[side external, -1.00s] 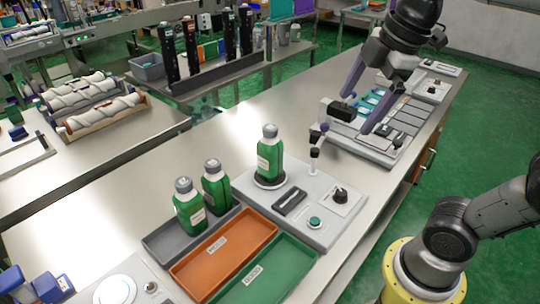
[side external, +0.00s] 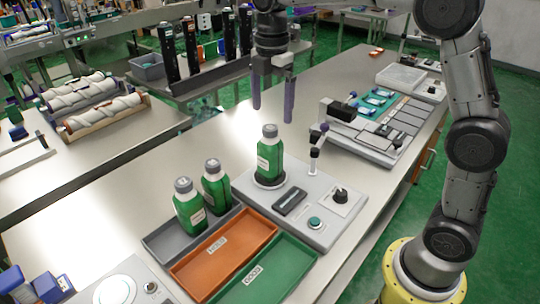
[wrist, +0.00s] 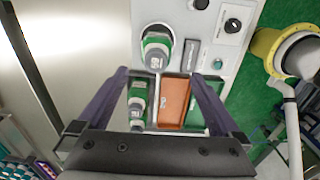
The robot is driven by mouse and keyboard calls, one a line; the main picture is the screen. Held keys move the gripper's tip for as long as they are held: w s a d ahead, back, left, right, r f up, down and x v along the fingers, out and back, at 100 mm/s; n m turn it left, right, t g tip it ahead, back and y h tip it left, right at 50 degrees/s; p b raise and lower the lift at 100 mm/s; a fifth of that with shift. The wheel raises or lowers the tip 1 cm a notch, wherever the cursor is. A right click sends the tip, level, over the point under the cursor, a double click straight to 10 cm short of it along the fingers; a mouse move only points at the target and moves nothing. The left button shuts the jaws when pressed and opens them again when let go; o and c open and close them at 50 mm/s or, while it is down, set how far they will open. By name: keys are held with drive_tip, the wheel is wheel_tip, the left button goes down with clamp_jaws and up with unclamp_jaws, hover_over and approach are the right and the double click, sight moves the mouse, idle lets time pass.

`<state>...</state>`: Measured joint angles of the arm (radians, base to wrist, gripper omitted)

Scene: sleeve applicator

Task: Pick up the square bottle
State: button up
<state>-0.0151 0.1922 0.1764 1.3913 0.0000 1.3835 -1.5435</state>
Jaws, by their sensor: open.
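Three green bottles with grey caps and white labels are in view; they look squarish. One bottle (side external: 269,160) stands upright on the round seat of a grey applicator unit (side external: 325,212); it also shows in the wrist view (wrist: 156,50). Two more, a front bottle (side external: 189,210) and a rear bottle (side external: 215,187), stand in a grey tray (side external: 170,242). My gripper (side external: 273,108) is open and empty, pointing down, above and behind the bottle on the seat, touching nothing. In the wrist view its fingers (wrist: 160,76) spread, with the trayed bottles and trays showing below between them.
An orange tray (side external: 205,262) and a green tray (side external: 290,262) lie beside the grey tray. The applicator has a small post (side external: 315,155) and a black knob (side external: 340,195). Another machine (side external: 365,135) stands farther back.

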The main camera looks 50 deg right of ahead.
sight(270, 138)
wheel_tip(270, 138, down, 4)
drive_tip(key=shift+w+f, duration=0.15)
drive_tip(key=shift+f, duration=1.3)
drive_tip(key=shift+w+f, duration=0.15)
drive_tip(key=shift+f, duration=1.3)
drive_tip(key=shift+c, duration=0.2)
drive_tip(key=shift+r, duration=0.1)
clamp_jaws()
